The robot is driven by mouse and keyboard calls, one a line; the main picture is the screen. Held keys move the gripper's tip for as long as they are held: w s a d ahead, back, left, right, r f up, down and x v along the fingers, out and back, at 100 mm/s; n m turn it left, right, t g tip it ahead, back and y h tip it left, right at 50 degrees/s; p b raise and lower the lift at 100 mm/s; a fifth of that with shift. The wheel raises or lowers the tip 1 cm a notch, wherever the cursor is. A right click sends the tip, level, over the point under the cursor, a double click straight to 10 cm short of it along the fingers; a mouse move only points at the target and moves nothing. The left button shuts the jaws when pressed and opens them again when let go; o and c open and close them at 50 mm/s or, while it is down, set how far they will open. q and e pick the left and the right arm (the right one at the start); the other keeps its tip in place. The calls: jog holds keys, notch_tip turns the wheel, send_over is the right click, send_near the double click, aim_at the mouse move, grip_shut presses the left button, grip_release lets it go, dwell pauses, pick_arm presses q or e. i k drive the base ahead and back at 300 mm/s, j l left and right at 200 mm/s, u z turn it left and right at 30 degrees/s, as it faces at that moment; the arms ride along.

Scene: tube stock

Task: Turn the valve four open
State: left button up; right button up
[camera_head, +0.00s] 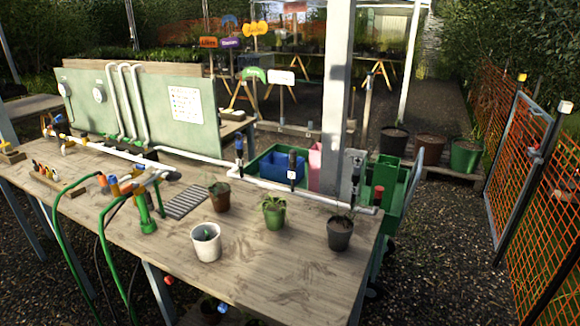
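A white pipe (190,156) runs along the back of the wooden table. Dark upright valve-like fittings rise from it: one left of centre (239,158), one with a small white label (292,169), and one near the right end (353,188). At the left, the pipe carries small coloured fittings (60,137). A cluster with orange, blue and red caps (128,186) stands near the left front, with green hoses hanging from it. The numbers are too small to read, so I cannot tell which is valve four. Neither of my grippers is in view.
A green panel (185,118) with gauges stands behind. An orange mesh fence (550,190) bounds the right side.

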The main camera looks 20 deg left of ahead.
aim_at(140, 144)
jog(key=u, duration=0.85)
